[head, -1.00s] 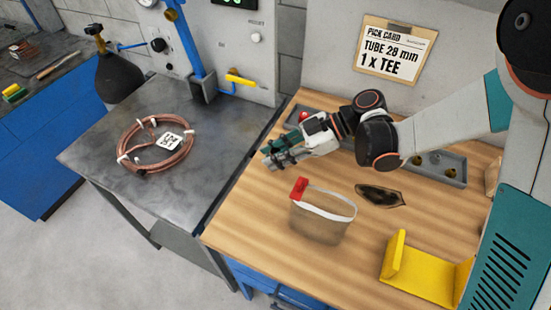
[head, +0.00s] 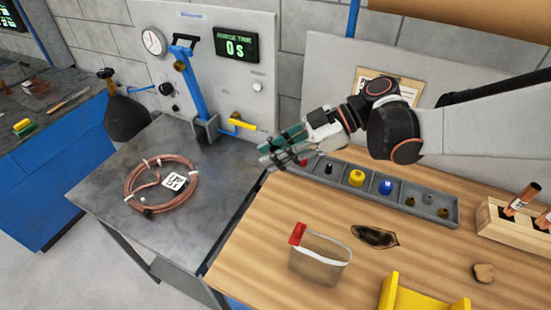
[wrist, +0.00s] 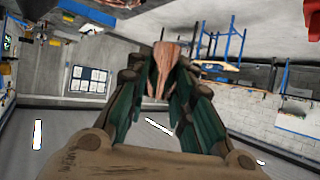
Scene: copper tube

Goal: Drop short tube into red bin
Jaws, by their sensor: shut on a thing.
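My gripper (head: 268,156) is raised above the far left corner of the wooden workbench, near the left end of the grey parts tray. In the wrist view its green-lined fingers (wrist: 163,80) are closed on a copper-coloured piece, which looks like the short tube (wrist: 163,62). The tube cannot be made out in the head view. No red bin can be clearly made out. A red shape (wrist: 312,18) is cut off at the top right of the wrist view, and I cannot tell what it is.
The wooden bench holds a clear pouch with a red clip (head: 320,266), a dark flat patch (head: 374,236), a yellow bracket (head: 420,300), a grey parts tray (head: 405,203) and a wooden tube rack (head: 515,228). A copper coil (head: 150,203) lies on the metal table (head: 105,170) to the left.

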